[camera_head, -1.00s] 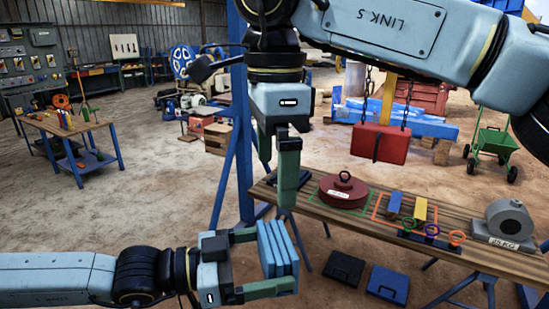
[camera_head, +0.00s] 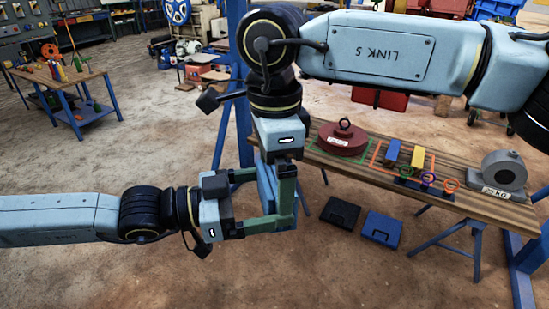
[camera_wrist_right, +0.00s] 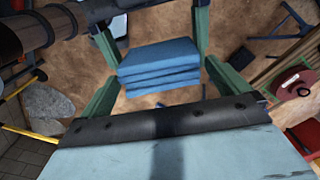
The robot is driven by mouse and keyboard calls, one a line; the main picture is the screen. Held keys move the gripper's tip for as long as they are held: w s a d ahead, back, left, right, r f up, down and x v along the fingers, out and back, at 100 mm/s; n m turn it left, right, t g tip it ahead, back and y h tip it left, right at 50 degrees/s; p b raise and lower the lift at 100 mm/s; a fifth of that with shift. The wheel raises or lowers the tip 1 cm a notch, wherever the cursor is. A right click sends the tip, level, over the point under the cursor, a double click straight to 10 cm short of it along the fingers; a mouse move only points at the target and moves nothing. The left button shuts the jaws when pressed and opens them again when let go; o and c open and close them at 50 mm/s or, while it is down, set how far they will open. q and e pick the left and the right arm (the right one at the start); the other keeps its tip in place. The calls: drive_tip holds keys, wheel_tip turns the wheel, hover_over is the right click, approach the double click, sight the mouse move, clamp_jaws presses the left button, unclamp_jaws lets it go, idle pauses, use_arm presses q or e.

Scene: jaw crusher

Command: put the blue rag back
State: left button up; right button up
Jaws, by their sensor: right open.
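The blue rag (camera_head: 267,187), a folded stack of layers, is held in the air by my left gripper (camera_head: 262,205), with its green fingers on either side of it. My right gripper (camera_head: 274,185) comes down from above, open, with its fingers around the rag. In the right wrist view the folded rag (camera_wrist_right: 160,68) lies between the spread green fingers, with gaps at its sides. My grippers hide part of the rag in the head view.
A wooden bench (camera_head: 460,203) at right holds a dark red weight (camera_head: 343,140), blue and yellow blocks, colored rings and a grey weight (camera_head: 505,170). Black (camera_head: 340,212) and blue (camera_head: 382,229) flat cases lie on the floor. A blue post (camera_head: 236,110) stands behind my grippers.

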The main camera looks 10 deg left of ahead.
drive_tip(key=c, duration=0.7)
use_arm(q)
drive_tip(key=o, duration=0.7)
drive_tip(key=shift+o, duration=0.2)
